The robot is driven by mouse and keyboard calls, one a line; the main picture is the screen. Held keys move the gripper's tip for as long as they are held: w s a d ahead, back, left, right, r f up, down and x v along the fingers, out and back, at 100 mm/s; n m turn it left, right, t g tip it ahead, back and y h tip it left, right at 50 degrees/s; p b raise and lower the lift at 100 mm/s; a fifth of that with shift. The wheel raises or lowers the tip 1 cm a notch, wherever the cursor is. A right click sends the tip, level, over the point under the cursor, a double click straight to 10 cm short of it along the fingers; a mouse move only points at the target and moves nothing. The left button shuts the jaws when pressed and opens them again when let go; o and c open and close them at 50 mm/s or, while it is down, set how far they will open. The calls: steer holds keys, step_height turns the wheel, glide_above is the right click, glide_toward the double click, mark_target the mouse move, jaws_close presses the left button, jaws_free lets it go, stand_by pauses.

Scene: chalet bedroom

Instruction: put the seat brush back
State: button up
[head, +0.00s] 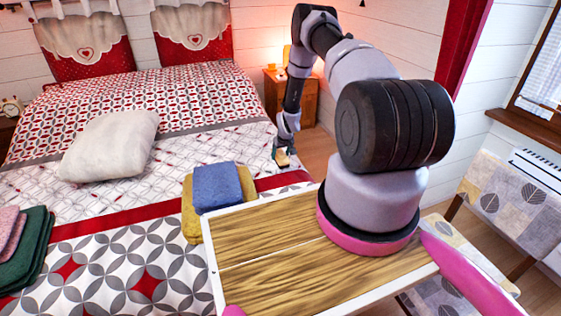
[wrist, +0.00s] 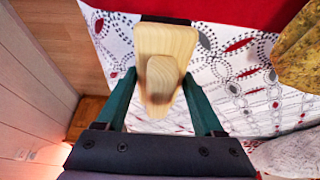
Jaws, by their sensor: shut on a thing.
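The seat brush (wrist: 165,42) has a pale wooden body with a raised wooden grip and a thin dark edge at its far end. My gripper (wrist: 160,85) is shut on it, with one green finger on each side. In the head view the brush (head: 283,158) is a small tan shape below my gripper (head: 282,147), above the bed's right edge. Its underside is hidden.
The bed (head: 120,185) fills the left, with a pale cushion (head: 112,145), folded blue towel (head: 217,187), yellow towel (head: 190,218) and green towel (head: 30,255). A wooden nightstand (head: 303,105) stands behind my gripper. Chairs with patterned cushions (head: 505,200) are at right.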

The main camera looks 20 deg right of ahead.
steer(key=shift+f, duration=1.6)
steer(key=shift+f, duration=0.2)
steer(key=o, duration=1.3)
steer(key=shift+r, duration=0.15)
